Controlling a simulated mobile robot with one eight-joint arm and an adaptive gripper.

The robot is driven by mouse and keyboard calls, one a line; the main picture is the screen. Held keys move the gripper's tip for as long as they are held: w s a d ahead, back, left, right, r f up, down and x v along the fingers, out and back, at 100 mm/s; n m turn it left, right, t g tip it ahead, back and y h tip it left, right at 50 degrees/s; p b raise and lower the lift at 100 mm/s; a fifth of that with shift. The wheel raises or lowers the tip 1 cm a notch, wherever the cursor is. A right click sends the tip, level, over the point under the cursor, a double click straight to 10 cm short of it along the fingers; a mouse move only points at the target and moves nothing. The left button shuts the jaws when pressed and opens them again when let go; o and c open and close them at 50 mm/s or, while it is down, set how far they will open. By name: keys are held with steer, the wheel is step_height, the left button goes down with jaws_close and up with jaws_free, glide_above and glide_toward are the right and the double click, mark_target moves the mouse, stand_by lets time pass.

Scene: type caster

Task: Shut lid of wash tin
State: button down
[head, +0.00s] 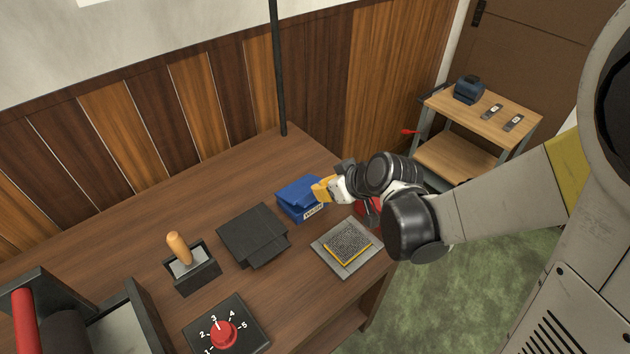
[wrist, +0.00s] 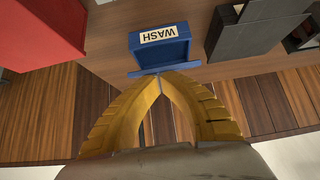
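The blue wash tin (head: 291,205) stands on the wooden table, with a white WASH label on its front; it also shows in the wrist view (wrist: 147,53). Its blue lid (wrist: 165,69) appears raised at the tin's back, seen nearly edge-on in the wrist view. My gripper (wrist: 159,77) has its yellow fingertips together, with nothing seen between them. The tips are right at the lid's edge; I cannot tell whether they touch it. In the head view my gripper (head: 318,190) is at the right side of the tin, covering part of it.
A dark box (head: 253,236) stands left of the tin, and a grey tray (head: 346,266) with a yellow-edged pad lies in front. A red object (wrist: 40,35) is beside the tin, partly hidden by my arm in the head view. A dark pole (head: 279,75) rises at the table's back.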

steer(key=f, duration=0.1)
steer(key=f+b, duration=0.1)
steer(key=s+d+f+b, duration=0.1)
steer(key=shift+s+d+f+b, duration=0.1)
steer(key=shift+s+f+b, duration=0.1)
steer(key=shift+f+b, duration=0.5)
steer(key=shift+s+d+f+b, duration=0.1)
steer(key=shift+s+f+b, duration=0.1)
steer(key=shift+f+b, duration=0.5)
steer(key=shift+w+a+f+b, duration=0.1)
steer(key=shift+w+a+b, duration=0.25)
steer(key=shift+w, duration=0.15)
steer(key=shift+w+r+p, duration=0.1)
steer(key=shift+r+p, duration=0.3)
steer(key=shift+r, duration=0.05)
steer(key=r+p, duration=0.2)
steer(key=shift+a+r, duration=0.2)
steer(key=shift+r, duration=0.15)
steer(key=s+d+f, duration=0.1)
steer(key=s+d, duration=0.1)
steer(key=s+d+f, duration=0.1)
steer(key=s+d, duration=0.1)
steer(key=s, duration=0.1)
steer(key=s+d+f+p, duration=0.1)
steer(key=s+d, duration=0.1)
steer(key=s, duration=0.1)
steer(key=shift+s+d, duration=0.1)
steer(key=shift+s, duration=0.05)
